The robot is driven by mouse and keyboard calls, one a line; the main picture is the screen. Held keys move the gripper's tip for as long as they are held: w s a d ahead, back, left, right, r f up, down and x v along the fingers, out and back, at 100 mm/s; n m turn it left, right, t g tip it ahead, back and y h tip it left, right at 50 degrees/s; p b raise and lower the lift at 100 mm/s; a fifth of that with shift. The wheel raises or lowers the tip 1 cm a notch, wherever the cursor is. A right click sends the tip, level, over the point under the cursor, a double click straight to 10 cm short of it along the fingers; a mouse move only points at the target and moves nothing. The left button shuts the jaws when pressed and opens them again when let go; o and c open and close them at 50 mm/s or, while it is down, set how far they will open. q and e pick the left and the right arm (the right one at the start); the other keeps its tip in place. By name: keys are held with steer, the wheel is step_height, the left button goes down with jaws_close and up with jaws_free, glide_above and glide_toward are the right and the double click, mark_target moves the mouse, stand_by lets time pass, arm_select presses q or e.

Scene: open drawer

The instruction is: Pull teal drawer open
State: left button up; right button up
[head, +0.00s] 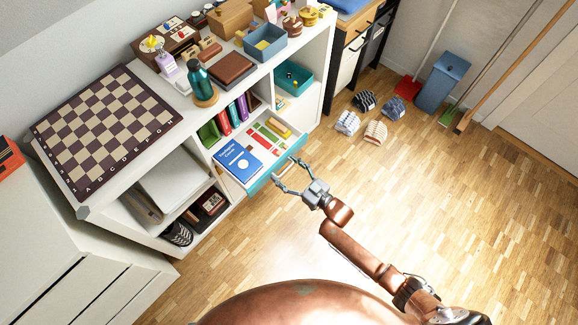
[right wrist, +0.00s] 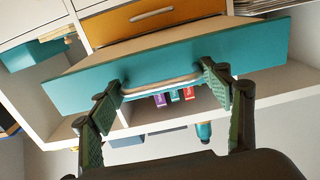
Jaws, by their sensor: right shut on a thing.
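The teal drawer (head: 262,182) stands pulled out of the white shelf unit, its inside showing a blue book (head: 238,160) and several small red and green items. In the right wrist view its teal front (right wrist: 185,58) crosses the picture, with a pale bar handle (right wrist: 160,84) on it. My right gripper (head: 287,171) is at the drawer front, shut on the handle. In the right wrist view the fingers (right wrist: 166,92) sit at the two ends of the handle. My left gripper is in neither view.
The shelf unit (head: 312,75) carries a chessboard (head: 105,125), a teal bottle (head: 201,82) and a blue box (head: 266,45) on top. An orange drawer front (right wrist: 125,25) shows in the right wrist view. Slippers (head: 365,115) lie at the back. The wooden floor before the drawer is clear.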

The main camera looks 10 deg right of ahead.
steer(key=shift+w+d, duration=0.15)
steer(key=shift+d, duration=0.15)
steer(key=o, duration=1.4)
steer(key=shift+a, duration=0.2)
steer(key=v, duration=1.2)
steer(key=shift+d, duration=0.1)
